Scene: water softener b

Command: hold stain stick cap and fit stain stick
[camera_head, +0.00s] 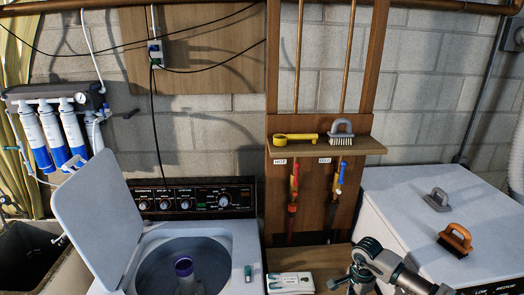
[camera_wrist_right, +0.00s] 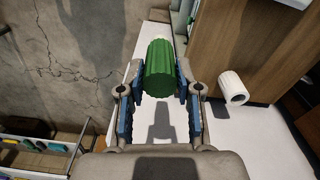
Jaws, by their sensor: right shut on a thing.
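My right gripper (camera_wrist_right: 160,90) is shut on a green ribbed cylinder (camera_wrist_right: 159,72), which looks like the stain stick cap, with a pale end at its far side. Its blue pads touch the two sides of the green piece. In the head view, part of my right arm and gripper (camera_head: 350,280) shows at the bottom right of centre, partly cut off by the frame edge. A small green and white item (camera_head: 248,273), possibly the stain stick, is on the washer's front right edge. My left gripper is not in view.
The open washer (camera_head: 218,238) has its lid (camera_head: 97,218) raised. A wooden shelf (camera_head: 370,146) holds a yellow tool and a grey brush. Two brushes lie on the white dryer (camera_head: 390,190). A white cylinder (camera_wrist_right: 233,88) is right of the gripper.

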